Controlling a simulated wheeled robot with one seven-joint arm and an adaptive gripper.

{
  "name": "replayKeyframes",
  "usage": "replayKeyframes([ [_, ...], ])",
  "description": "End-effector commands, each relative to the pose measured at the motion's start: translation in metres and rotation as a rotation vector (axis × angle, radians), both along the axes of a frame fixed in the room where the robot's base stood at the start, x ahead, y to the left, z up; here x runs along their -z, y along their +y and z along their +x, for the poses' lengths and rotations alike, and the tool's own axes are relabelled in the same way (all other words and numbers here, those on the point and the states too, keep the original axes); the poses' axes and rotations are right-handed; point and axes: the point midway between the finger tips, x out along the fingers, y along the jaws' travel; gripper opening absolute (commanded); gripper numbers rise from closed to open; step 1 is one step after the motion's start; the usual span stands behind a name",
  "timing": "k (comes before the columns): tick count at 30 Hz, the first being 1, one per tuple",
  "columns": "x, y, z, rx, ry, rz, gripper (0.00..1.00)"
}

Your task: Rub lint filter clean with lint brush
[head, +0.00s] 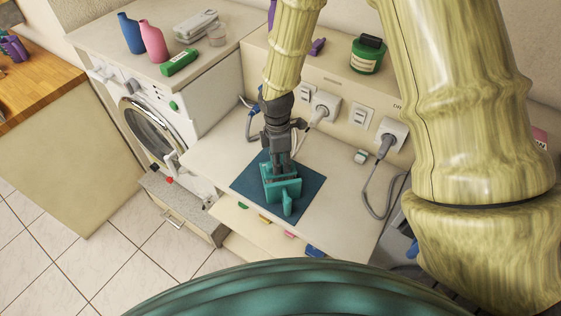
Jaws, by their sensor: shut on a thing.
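My gripper (279,163) points down over the dark blue mat (254,184) on the worktop. It is shut on a teal piece that I take to be the lint brush (283,188). Teal parts lie close together below the fingers, with a short stub toward the front of the mat. The lint filter cannot be told apart from the brush, as both would be teal and overlap here. Whether the brush touches the filter cannot be seen clearly. The fingers hide part of the teal piece.
A white worktop (215,154) surrounds the mat. Sockets with plugs and a grey cable (367,193) lie to the right. A green jar (368,54) stands on the ledge behind. A washing machine (154,120) and an open drawer (180,212) are at left.

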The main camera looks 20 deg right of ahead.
Motion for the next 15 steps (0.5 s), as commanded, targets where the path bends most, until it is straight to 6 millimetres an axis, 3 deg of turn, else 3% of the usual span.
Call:
replayKeyframes([
  [15, 0.001, -0.002, 0.018, 0.0, 0.0, -0.001, 0.0],
])
